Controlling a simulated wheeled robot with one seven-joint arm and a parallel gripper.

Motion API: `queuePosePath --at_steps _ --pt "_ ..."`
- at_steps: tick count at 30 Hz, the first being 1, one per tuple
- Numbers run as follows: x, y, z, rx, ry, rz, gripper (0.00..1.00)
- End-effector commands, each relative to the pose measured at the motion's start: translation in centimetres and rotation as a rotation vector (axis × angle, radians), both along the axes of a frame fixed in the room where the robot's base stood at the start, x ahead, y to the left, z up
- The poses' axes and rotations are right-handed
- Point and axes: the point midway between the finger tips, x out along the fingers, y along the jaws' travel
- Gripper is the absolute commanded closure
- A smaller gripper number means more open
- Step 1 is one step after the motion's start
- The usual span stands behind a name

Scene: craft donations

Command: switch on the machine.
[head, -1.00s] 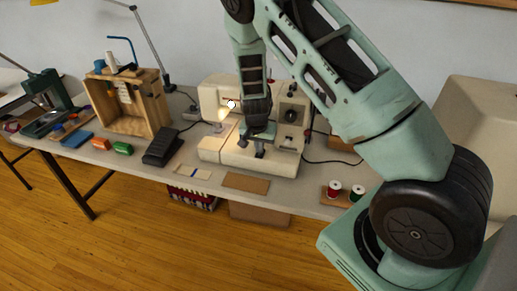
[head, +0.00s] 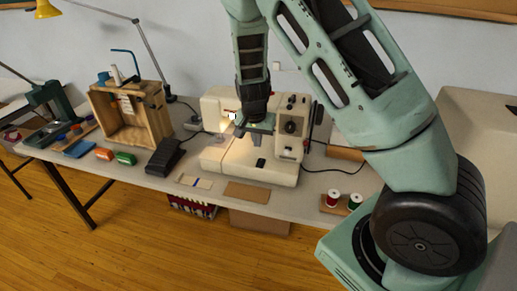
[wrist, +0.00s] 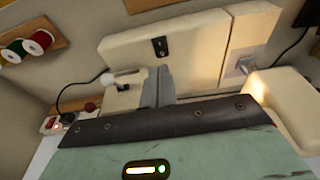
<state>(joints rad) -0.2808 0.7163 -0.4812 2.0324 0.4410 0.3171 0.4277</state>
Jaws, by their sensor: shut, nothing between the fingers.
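The machine is a cream sewing machine (head: 281,170) on the table, with a dark dial on its right-hand pillar and a glowing lamp at its left. In the wrist view its pale base (wrist: 190,45) fills the upper middle. My gripper's body hides part of the machine there.
A black foot pedal (head: 166,157) and a wooden box (head: 105,110) stand left. A brown card (head: 247,193) lies before the machine. A desk lamp (head: 152,55) rises behind.

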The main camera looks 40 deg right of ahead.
Motion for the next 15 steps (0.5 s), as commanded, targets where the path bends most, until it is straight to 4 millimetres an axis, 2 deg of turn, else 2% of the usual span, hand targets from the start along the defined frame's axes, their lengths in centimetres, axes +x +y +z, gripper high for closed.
queuePosePath --at_steps 3,6,15 --pt "-0.5 0.8 1.7 0.001 -0.003 0.002 1.0" --pt "-0.8 1.1 2.5 0.001 0.001 0.001 1.0" --pt "-1.0 1.2 3.1 0.0 0.001 -0.002 1.0"
